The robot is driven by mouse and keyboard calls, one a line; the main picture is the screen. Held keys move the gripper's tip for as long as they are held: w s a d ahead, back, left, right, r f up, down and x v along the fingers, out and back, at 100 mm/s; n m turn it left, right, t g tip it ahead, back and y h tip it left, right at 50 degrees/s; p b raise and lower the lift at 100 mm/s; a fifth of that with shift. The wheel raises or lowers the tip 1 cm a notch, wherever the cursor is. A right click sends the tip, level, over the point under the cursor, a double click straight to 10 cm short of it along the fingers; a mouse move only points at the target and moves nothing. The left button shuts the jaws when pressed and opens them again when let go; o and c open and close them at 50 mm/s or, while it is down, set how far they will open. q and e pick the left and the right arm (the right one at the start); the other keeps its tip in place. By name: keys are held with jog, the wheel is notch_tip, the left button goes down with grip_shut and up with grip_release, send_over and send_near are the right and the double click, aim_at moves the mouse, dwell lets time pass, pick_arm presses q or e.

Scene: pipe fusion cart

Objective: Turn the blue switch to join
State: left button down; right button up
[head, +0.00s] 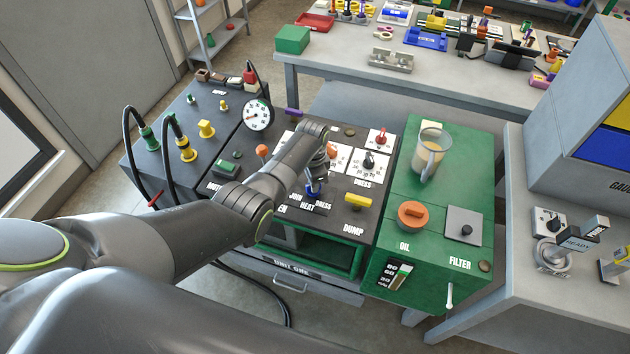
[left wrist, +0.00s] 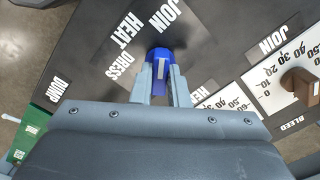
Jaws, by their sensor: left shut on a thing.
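The blue switch (head: 312,190) is on the dark top of the cart, by the printed words JOIN, HEAT and DRESS. My left gripper (head: 319,178) reaches down over it from the left. In the left wrist view the blue switch (left wrist: 160,56) sits between the two grey fingers of my left gripper (left wrist: 161,88), which is shut on it. The switch has a white line on it. In that view, HEAT and JOIN lie above it and DRESS to its left. I cannot tell which word the line points at. My right gripper is not in view.
A yellow knob (head: 359,201) by DUMP is close to the right of the switch. White dial plates with knobs, one red (head: 381,138), lie behind. A green unit with a clear jug (head: 430,155) and orange cap (head: 411,214) stands right. Black hoses (head: 128,122) arch at left.

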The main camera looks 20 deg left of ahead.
pick_arm(q)
jog(key=shift+d, duration=0.2)
jog(key=c, duration=1.4)
grip_release()
jog(key=shift+a+r, duration=0.1)
jog(key=shift+r, duration=0.35)
notch_tip(320, 180, up, 17)
jog(key=shift+d+f+b, duration=0.15)
jog(key=shift+d+b, duration=0.05)
jog(key=shift+b, duration=0.1)
